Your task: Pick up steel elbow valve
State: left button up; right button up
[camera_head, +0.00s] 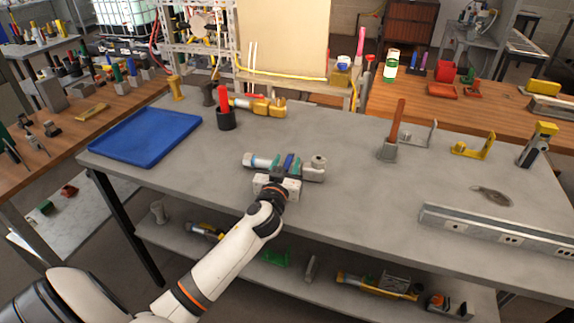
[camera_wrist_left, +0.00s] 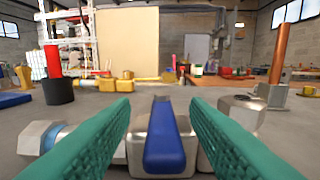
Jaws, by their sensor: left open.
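The steel elbow valve (camera_head: 318,163) lies on the grey table, with a hex end at the left and a round fitting at the right. Its blue handle (camera_wrist_left: 168,140) is in the middle in the left wrist view. My left gripper (camera_head: 287,167) is open at the valve, its green fingers (camera_wrist_left: 160,115) on either side of the blue handle and steel body. A gap shows between the fingers and the handle. Parts of the valve are hidden behind the fingers. My right gripper is not in view.
A blue tray (camera_head: 147,137) lies at the table's left. A red-handled tool in a black holder (camera_head: 226,120) and a yellow valve (camera_head: 262,107) stand behind. A brown-handled tool (camera_head: 392,135) and a metal rail (camera_head: 500,236) are to the right. Table around the valve is clear.

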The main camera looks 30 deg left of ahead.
aim_at(290, 157)
pick_arm(q)
jog(key=shift+x, duration=1.5)
jog(key=shift+d, duration=0.15)
grip_shut()
jog(key=shift+r, duration=0.1)
